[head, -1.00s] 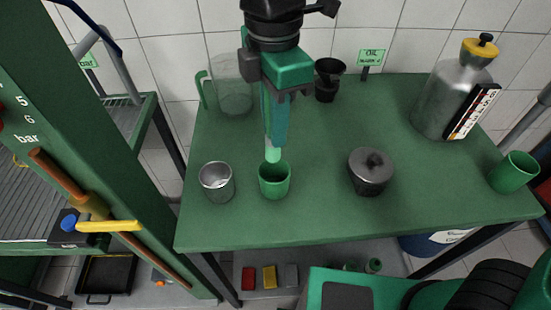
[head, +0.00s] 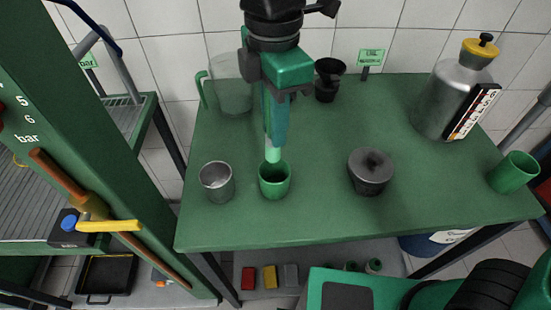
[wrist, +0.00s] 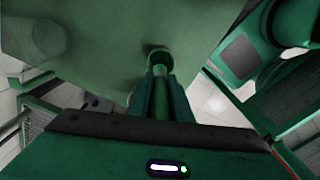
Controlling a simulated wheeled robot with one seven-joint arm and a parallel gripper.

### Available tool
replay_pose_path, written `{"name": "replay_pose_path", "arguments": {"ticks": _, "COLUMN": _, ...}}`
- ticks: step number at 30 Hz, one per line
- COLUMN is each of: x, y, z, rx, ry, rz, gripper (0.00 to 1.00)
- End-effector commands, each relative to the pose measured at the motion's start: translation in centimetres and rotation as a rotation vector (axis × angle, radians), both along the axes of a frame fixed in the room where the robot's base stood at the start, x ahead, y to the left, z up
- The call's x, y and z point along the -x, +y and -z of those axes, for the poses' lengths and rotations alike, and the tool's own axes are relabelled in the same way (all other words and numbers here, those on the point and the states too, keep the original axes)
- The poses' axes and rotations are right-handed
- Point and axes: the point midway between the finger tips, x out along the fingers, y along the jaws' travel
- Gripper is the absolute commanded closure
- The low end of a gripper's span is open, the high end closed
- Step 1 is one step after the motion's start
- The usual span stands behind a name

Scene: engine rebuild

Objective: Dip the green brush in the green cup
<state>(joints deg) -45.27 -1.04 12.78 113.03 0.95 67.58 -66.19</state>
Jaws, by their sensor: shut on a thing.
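My gripper (head: 274,143) points straight down over the front left of the green table and is shut on the green brush. The pale green lower end of the brush (head: 272,155) shows below the fingers, at the mouth of the green cup (head: 275,187). Its lowest part is hidden by the cup's rim, so I cannot tell how deep it is or whether it touches. The cup stands upright. In the wrist view the green brush (wrist: 161,92) lies between the fingers (wrist: 160,105), with its far end at a small dark round opening.
A metal cup (head: 217,184) stands just left of the green cup. Another green cup (head: 513,174) is at the right edge.

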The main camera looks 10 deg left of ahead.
Motion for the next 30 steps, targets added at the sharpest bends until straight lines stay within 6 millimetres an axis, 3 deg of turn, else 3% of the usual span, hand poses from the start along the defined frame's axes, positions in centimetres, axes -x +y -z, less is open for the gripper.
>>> {"name": "replay_pose_path", "arguments": {"ticks": 19, "x": 0.0, "y": 0.0, "z": -0.2, "rx": -0.001, "ry": -0.001, "rz": 0.0, "gripper": 1.0}}
{"name": "replay_pose_path", "arguments": {"ticks": 30, "x": -0.1, "y": 0.1, "z": -3.0, "rx": -0.002, "ry": -0.001, "rz": 0.0, "gripper": 1.0}}
